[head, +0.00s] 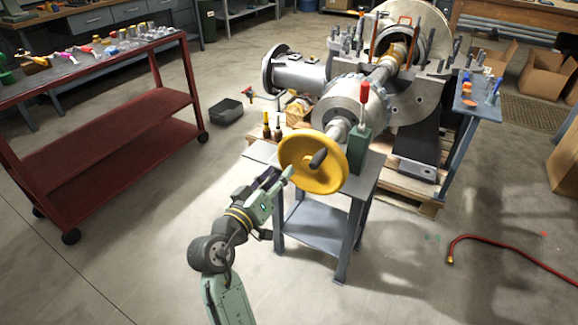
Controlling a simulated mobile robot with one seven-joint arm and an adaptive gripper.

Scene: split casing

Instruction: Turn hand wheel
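The yellow hand wheel (301,176) is mounted on a metal shaft at the front of the split casing machine, facing toward me. It has a dark handle (318,159) on its face, right of the middle. My arm reaches up from the bottom of the head view, and my gripper (284,176) is at the left part of the wheel. It looks very close to the wheel, but I cannot tell whether it touches. The fingers are small and partly merged with the wheel, so their opening is unclear.
A red cart (110,135) with tools stands at left. A grey bin (226,111) and a red hose (500,238) lie on the floor. The front floor is mostly clear.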

